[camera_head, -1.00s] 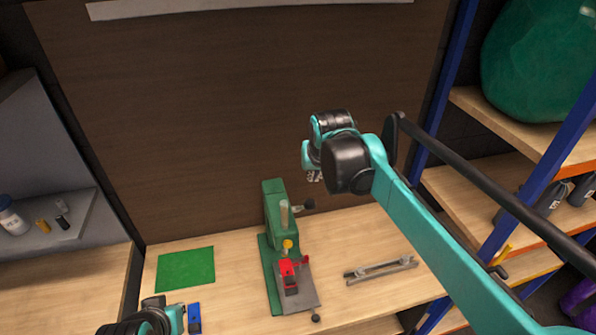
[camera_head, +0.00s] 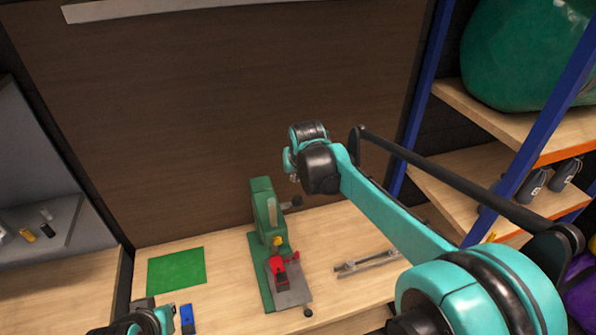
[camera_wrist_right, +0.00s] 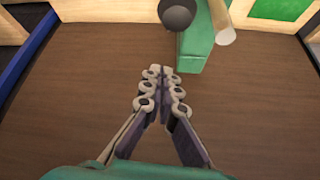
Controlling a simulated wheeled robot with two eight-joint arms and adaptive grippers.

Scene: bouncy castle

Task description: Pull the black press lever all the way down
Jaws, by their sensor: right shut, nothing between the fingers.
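The green press (camera_head: 262,208) stands on the wooden bench, with a red part (camera_head: 280,272) low at its front. Its black lever knob (camera_head: 297,201) sticks out on the right side of the column, near the top. In the right wrist view the round knob (camera_wrist_right: 177,13) is at the top, beside the green column (camera_wrist_right: 197,45). My right gripper (camera_head: 293,177) is just above the knob in the head view, mostly hidden by its own wrist. In the wrist view its fingertips (camera_wrist_right: 160,72) are together, empty and apart from the knob. My left gripper (camera_head: 146,318) is at the bottom left, partly cut off.
A green mat (camera_head: 177,269) lies on the bench left of the press, with a blue item (camera_head: 187,319) in front. A grey metal bar (camera_head: 367,262) lies to the right. Shelves (camera_head: 470,190) with blue posts stand at right. A dark brown panel (camera_head: 200,100) is behind.

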